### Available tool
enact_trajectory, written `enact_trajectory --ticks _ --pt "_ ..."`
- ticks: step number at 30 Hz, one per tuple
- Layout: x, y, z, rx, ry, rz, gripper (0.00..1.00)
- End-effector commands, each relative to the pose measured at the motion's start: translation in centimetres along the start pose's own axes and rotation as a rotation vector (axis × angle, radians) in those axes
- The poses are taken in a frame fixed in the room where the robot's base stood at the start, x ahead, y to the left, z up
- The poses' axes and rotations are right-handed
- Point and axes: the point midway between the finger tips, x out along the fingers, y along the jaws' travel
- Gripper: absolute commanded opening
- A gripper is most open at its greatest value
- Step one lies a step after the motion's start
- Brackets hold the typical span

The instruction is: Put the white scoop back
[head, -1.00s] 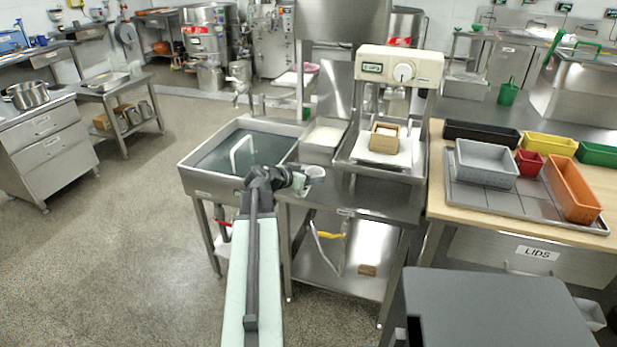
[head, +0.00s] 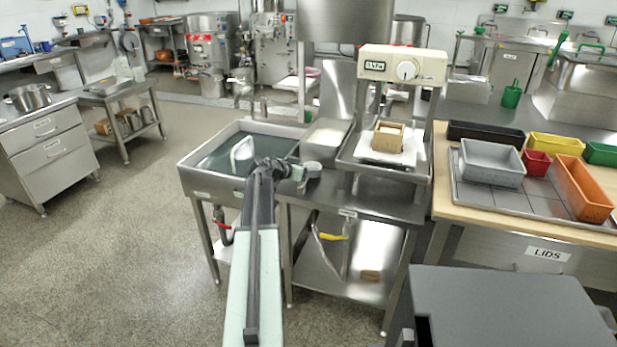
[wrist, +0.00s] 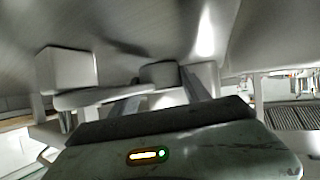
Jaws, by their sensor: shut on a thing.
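My gripper (head: 299,174) is over the near edge of the steel bench, between the sink and the scale. It is shut on a small pale cup-shaped thing, apparently the white scoop (head: 313,169). In the wrist view, a pale boxy part (wrist: 67,71) with a flat bar running toward the jaws shows beyond my gripper (wrist: 160,105); the dark gripper body hides part of the hold. A steel pan of white powder (head: 326,136) stands just behind the scoop, left of the scale. I cannot tell whether the scoop touches the bench.
The water-filled sink (head: 215,158) with a white looped piece (head: 243,152) is at left. Grey, red, orange and other bins stand on the right table. A dark grey block (head: 505,305) is at front right.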

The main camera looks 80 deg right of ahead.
Motion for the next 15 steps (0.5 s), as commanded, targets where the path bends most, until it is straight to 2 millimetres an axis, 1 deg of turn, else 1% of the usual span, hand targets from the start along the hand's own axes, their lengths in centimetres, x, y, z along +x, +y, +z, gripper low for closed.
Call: enact_trajectory --ticks 3,6,7,9,15 --pt "-0.03 0.04 -0.12 0.0 0.0 0.0 0.15" --pt "0.15 0.03 0.25 0.0 0.0 0.001 0.15" --pt "0.11 0.04 0.15 0.0 0.0 0.001 0.6" --pt "0.08 0.05 0.09 0.0 0.0 0.001 0.76" --pt "0.09 0.06 0.09 0.001 0.0 0.001 0.76"
